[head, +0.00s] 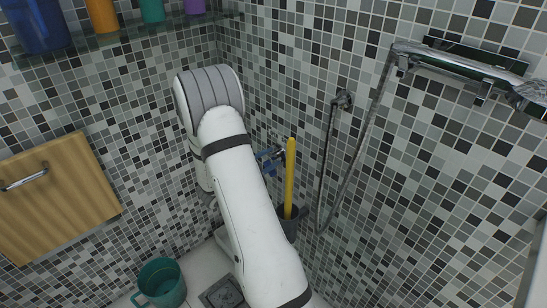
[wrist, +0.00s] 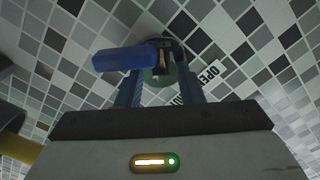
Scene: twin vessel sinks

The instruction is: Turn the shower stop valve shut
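The stop valve has a blue lever handle (wrist: 124,57) that points left in the wrist view from a round valve body (wrist: 158,72) on the tiled wall. Dark lettering reading "OPEN" is printed on the wall right of it. My gripper (wrist: 160,88) faces the valve with its two fingers apart. The left finger's tip is close to the underside of the lever; I cannot tell if they touch. Nothing is gripped between the fingers. In the head view, my arm hides most of the gripper, and a small blue part (head: 269,158) shows beside it at the wall.
A yellow stick (head: 290,175) stands in a dark holder (head: 289,225) just right of my arm. A shower hose (head: 357,150) hangs further right below a chrome rail (head: 465,65).

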